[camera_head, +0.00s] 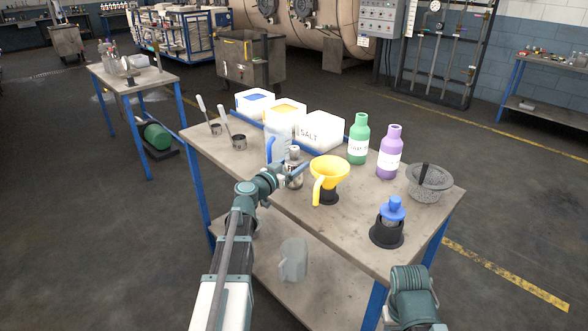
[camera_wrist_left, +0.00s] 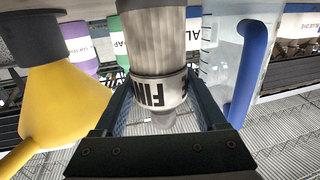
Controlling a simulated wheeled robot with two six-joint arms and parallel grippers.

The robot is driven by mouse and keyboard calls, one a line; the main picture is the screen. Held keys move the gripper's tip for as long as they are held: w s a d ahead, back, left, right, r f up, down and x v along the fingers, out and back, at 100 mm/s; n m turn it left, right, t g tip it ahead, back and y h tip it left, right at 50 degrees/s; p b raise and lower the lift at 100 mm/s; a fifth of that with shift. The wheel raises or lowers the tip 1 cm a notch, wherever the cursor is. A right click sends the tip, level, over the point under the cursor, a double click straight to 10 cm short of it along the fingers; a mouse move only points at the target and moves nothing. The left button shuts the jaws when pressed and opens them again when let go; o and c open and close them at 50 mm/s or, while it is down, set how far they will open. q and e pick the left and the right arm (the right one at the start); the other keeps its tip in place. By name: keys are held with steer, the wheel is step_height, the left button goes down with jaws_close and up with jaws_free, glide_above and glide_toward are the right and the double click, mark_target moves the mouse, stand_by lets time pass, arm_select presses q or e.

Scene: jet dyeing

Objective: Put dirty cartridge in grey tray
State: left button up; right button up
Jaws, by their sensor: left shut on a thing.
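My left gripper (camera_head: 288,175) is shut on a grey, stained cylindrical cartridge (camera_head: 294,155) above the workbench. In the left wrist view the cartridge (camera_wrist_left: 155,40) stands between the two fingers (camera_wrist_left: 160,100), its white band with black lettering starting "FIN" at the jaws. Its far end runs out of that view.
A yellow funnel (camera_head: 329,170) stands close right of my left gripper, and a clear jug (camera_head: 279,143) with a blue handle just behind. Green (camera_head: 358,140) and purple (camera_head: 389,155) bottles stand behind. A blue-topped piece (camera_head: 391,210) sits in a black holder (camera_head: 387,234) near the front-right edge.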

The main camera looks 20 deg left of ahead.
arm_select(q)
steer(key=shift+f, duration=0.15)
steer(key=o, duration=1.5)
steer(key=shift+r, duration=0.35)
steer(key=v, duration=1.2)
steer(key=shift+p, duration=0.3)
